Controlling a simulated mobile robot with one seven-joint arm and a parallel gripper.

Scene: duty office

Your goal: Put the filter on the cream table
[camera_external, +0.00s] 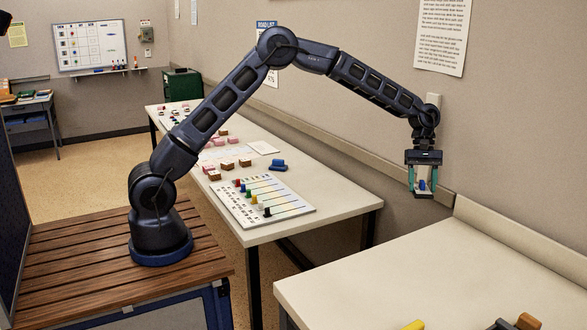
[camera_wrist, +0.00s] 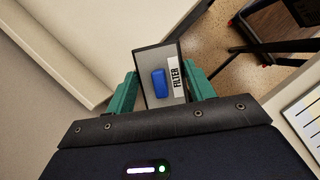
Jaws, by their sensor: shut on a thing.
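The filter is a thin dark-edged tile with a grey face, a blue block and a "FILTER" label; it shows in the wrist view (camera_wrist: 157,98) and the external view (camera_external: 422,182). My gripper (camera_external: 423,190) is shut on it, with teal fingers on both sides; they also show in the wrist view (camera_wrist: 162,92). The gripper points down and holds the filter in the air near the wall. A cream table (camera_external: 440,270) with a raised back edge fills the lower right of the external view, its far end near the gripper. The filter appears apart from it.
A long pale table (camera_external: 330,205) stands left of the gripper, bearing a board with coloured pegs (camera_external: 262,201), a blue item (camera_external: 278,165) and small blocks. A yellow item (camera_external: 414,325) and dark and brown items (camera_external: 527,322) lie at the cream table's front. Its middle is clear.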

